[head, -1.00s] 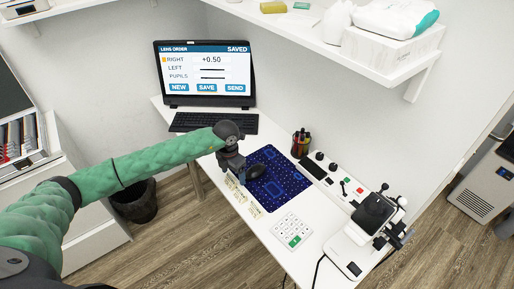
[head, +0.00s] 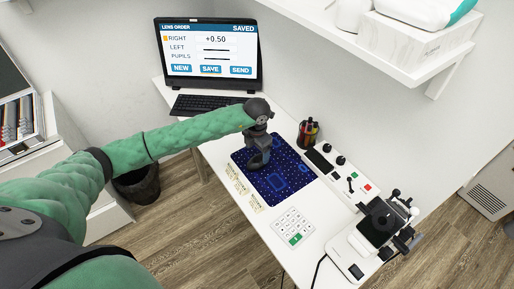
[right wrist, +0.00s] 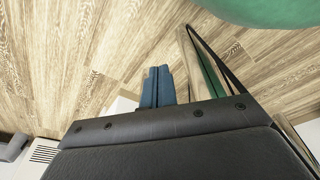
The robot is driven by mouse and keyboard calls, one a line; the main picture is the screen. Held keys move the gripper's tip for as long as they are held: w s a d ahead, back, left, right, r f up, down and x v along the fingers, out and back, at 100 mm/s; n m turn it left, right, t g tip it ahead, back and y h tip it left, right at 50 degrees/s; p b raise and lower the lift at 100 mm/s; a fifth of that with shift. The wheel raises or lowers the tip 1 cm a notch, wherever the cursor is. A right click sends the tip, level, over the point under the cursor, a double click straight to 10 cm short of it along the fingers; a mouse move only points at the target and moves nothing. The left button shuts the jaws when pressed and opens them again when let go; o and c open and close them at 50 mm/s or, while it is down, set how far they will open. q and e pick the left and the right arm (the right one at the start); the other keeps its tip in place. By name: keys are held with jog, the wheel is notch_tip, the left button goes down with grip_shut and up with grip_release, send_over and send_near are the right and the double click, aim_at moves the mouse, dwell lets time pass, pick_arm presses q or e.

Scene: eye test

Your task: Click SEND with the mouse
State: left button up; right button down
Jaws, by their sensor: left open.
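The monitor (head: 208,52) at the back of the desk shows a LENS ORDER page with SAVED at its top right. Its buttons are NEW, SAVE and SEND; the SEND button (head: 241,70) is at the lower right. A dark mouse (head: 257,163) is on the blue patterned mat (head: 280,184), largely covered by my gripper. My left gripper (head: 260,152) is open, pointing down at the mouse; whether it touches it I cannot tell. No pointer is discernible on the screen. My right gripper (right wrist: 158,78) shows in the right wrist view, its blue-grey fingers together and empty, over the floor.
A black keyboard (head: 205,105) lies before the monitor. A pen cup (head: 308,133), a control strip with knobs and a device (head: 380,225) line the desk's right side. A white keypad (head: 293,227) sits nearer me. A shelf (head: 410,50) overhangs at the upper right.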

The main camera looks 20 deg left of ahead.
aim_at(257, 160)
pick_arm(q)
notch_tip(257, 160, down, 5)
jog(key=shift+b, duration=0.7)
jog(key=shift+f, duration=0.7)
pick_arm(e)
jog(key=shift+w+a+r, duration=0.3)
jog(key=shift+a+r, duration=0.05)
jog(key=shift+r, duration=0.4)
jog(key=shift+w+a+r, duration=0.35)
jog(key=shift+r, duration=0.45)
jog(key=shift+w+a+r, duration=0.3)
jog(key=shift+a+r, duration=0.05)
jog(key=shift+r, duration=0.4)
